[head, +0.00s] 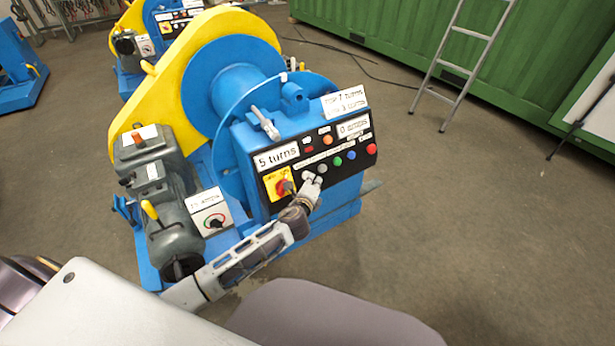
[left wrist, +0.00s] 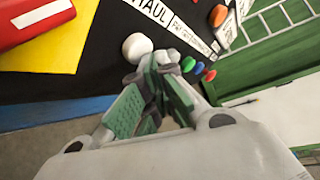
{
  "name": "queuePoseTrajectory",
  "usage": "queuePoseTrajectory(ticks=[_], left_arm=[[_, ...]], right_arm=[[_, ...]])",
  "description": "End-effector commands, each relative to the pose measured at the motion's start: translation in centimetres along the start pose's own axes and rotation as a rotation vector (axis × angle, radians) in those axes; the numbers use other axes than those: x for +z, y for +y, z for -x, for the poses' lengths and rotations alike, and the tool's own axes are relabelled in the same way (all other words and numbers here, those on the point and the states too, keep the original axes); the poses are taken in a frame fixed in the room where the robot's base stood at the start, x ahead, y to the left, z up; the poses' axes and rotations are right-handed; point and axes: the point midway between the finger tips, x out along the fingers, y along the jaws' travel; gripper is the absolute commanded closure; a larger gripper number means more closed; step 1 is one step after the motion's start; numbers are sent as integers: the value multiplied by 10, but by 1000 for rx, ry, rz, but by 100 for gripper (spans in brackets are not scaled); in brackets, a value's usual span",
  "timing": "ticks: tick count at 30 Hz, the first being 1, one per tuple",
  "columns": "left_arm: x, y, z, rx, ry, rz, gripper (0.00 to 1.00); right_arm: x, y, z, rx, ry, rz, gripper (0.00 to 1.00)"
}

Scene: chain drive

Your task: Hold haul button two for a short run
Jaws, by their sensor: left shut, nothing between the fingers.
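The blue winch's black control panel (head: 356,154) carries a row of round buttons under a white label strip. The wrist view shows "HAUL" on that strip (left wrist: 152,11). A white button (left wrist: 137,46) stands just left of my left gripper's fingertips, and a second pale button (left wrist: 174,54) shows just beyond them. I cannot tell which button is numbered two. My left gripper (head: 313,182) is shut and empty, its tips at the panel's pale buttons. Whether they touch or press one I cannot tell. My right gripper is not in view.
Green (head: 338,161), blue (head: 351,155) and red (head: 371,149) buttons continue to the right. A red rotary switch on a yellow plate (head: 271,187) is left of the gripper. Signs read "5 turns" (head: 277,157) and "0 amps" (head: 353,127).

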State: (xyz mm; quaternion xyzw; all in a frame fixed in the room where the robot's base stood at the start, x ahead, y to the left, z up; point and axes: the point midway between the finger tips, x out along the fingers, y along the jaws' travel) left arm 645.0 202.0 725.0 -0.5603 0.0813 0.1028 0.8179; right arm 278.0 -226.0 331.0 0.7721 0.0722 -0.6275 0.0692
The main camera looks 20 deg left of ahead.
Motion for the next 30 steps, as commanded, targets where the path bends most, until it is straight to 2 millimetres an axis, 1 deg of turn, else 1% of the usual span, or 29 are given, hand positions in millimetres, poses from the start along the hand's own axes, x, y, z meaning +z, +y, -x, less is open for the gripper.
queuePoseTrajectory(ticks=[30], left_arm=[[4,4,-6,1,-1,0,100]], right_arm=[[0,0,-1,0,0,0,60]])
